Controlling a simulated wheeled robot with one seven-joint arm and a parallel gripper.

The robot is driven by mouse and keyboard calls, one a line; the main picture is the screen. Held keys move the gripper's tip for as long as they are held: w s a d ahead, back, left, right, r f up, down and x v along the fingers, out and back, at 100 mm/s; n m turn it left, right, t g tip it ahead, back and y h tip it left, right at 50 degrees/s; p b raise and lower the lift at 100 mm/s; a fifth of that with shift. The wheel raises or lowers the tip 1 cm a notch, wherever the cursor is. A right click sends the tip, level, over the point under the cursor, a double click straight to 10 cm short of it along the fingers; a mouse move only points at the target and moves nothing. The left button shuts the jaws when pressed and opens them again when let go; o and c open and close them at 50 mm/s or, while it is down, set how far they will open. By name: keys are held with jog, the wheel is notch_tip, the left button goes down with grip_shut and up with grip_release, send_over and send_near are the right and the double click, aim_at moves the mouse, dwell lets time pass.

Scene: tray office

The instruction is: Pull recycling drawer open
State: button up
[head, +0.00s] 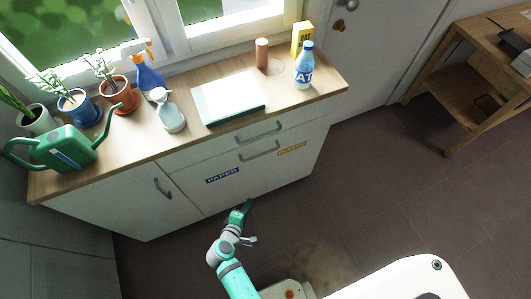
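The recycling drawer (260,178) is the large white front with a blue PAPER label (222,175) and a yellow PLASTIC label (291,147). It looks shut, flush with the cabinet. Its metal bar handle (259,150) is near its top edge. A narrower front with a similar handle (258,131) is just above. My gripper (245,206) is at the end of my teal and grey arm, low in front of the drawer and below its handle in the picture. It appears apart from the handle. Its fingers are too small to read as open or shut.
A cabinet door (125,203) with its own handle is on the left. The countertop holds plants, a green watering can (68,150), bottles and a white tray (228,97). Dark floor (370,190) is open on the right; a wooden table (480,75) stands beyond.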

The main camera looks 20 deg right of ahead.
jog(key=w+d+r+h, duration=0.2)
jog(key=w+r+h, duration=0.1)
jog(key=w, duration=0.3)
jog(key=g+h, duration=0.2)
jog(key=h, duration=0.3)
send_near(266, 152)
jog(key=x, duration=0.9)
jog(key=shift+w+d+f, duration=0.2)
jog(key=shift+d+f, duration=0.1)
jog(key=shift+f, duration=0.1)
grip_shut()
